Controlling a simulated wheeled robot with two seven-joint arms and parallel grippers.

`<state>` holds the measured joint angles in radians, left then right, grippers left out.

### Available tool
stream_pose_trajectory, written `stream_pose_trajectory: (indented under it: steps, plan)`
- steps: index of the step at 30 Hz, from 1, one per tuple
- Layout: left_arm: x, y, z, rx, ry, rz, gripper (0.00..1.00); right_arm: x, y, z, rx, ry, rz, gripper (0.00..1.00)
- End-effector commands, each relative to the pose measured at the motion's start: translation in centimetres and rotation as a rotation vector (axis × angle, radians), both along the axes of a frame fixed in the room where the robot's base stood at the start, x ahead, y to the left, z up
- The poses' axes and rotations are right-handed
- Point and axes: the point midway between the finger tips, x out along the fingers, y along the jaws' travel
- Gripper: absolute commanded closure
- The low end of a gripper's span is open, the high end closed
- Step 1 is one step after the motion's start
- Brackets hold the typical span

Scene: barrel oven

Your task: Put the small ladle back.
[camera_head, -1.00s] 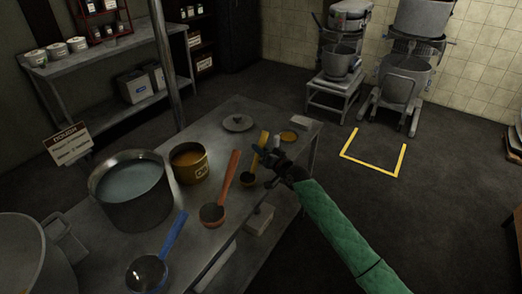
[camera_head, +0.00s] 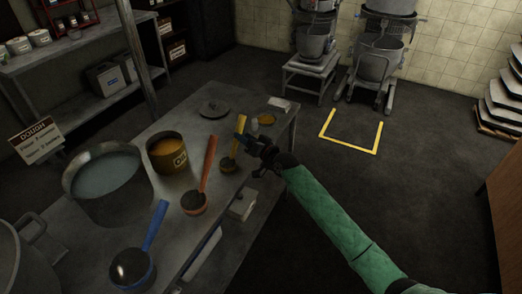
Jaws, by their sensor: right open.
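The small ladle is the yellow one (camera_head: 229,164). Its bowl rests on the metal table near the right edge, with the handle leaning up and away. My right gripper (camera_head: 248,146), at the end of a green-sleeved arm, is open just right of the yellow handle. I cannot tell whether it touches the handle. A larger orange ladle (camera_head: 195,202) and a blue ladle (camera_head: 131,268) stand on the table to the left and nearer. My left gripper is not in view.
A steel pot of pale liquid (camera_head: 104,190) and a yellow-brown can (camera_head: 167,153) stand on the table (camera_head: 165,215). A lid (camera_head: 214,109) and a yellow disc (camera_head: 267,119) lie farther back. Floor right of the table is clear around a yellow marking (camera_head: 350,146).

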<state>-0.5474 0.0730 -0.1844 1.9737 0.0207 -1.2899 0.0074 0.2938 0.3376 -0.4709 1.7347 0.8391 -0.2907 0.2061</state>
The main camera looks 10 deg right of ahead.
Motion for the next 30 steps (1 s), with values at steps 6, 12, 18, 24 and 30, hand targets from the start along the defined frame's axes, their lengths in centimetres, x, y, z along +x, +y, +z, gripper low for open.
stream_pose_trajectory:
  steps: [6, 12, 18, 24, 30]
  plan:
    - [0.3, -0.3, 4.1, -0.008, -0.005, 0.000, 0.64, -2.9, -2.1, -0.3, -0.002, -0.001, 0.000, 0.54]
    - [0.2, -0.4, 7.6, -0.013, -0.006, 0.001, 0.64, -5.1, -3.7, -0.2, -0.001, -0.001, 0.000, 0.54]
    - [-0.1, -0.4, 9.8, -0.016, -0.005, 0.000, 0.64, -6.5, -4.6, -0.1, 0.000, 0.000, 0.000, 0.54]
    - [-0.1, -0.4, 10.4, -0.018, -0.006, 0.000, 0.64, -6.8, -4.9, 0.0, 0.000, 0.001, 0.001, 0.54]
    - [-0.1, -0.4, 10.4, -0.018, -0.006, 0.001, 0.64, -9.3, -4.0, -3.3, -0.069, 0.057, 0.009, 0.54]
